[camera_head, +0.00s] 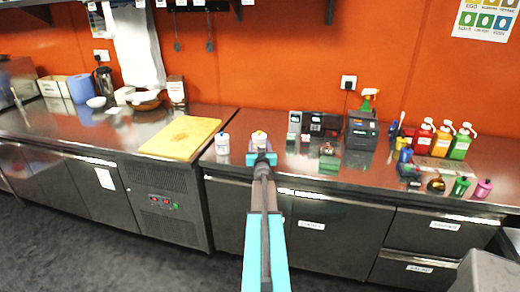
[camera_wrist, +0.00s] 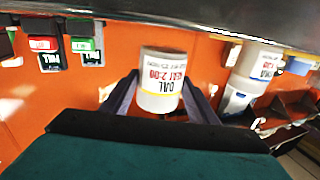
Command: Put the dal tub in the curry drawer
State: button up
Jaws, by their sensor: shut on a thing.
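The dal tub (camera_wrist: 160,82) is a small white tub with "DAL" and red lettering, held between the two dark fingers of my gripper (camera_wrist: 160,98) in the wrist view. In the head view, my gripper (camera_head: 262,158) is at the counter's front edge, with the white, yellow-marked tub (camera_head: 259,138) at its tip. Whether the tub touches the counter is unclear. All look shut. Their labels are too small to read, so I cannot tell which is the curry drawer.
A second white tub (camera_head: 222,144) stands just left of my gripper. A cutting board (camera_head: 182,137) lies further left. Card terminals (camera_head: 315,124), a dark machine (camera_head: 361,130) and sauce bottles (camera_head: 440,140) stand to the right. Grey floor (camera_head: 120,245) is clear at lower left.

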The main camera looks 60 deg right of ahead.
jog(key=shift+f, duration=1)
jog(key=shift+f, duration=0.25)
jog(key=o, duration=1.3)
jog(key=shift+c, duration=0.2)
jog(key=shift+s+p, duration=0.1)
jog(key=shift+p, duration=0.2)
jog(key=shift+b+v, duration=1.3)
jog(key=shift+v, duration=1.45)
jog(key=b+v, duration=0.1)
jog(key=v, duration=0.7)
jog(key=shift+b, duration=0.35)
jog(key=shift+s+a, duration=0.1)
jog(key=shift+a, duration=0.05)
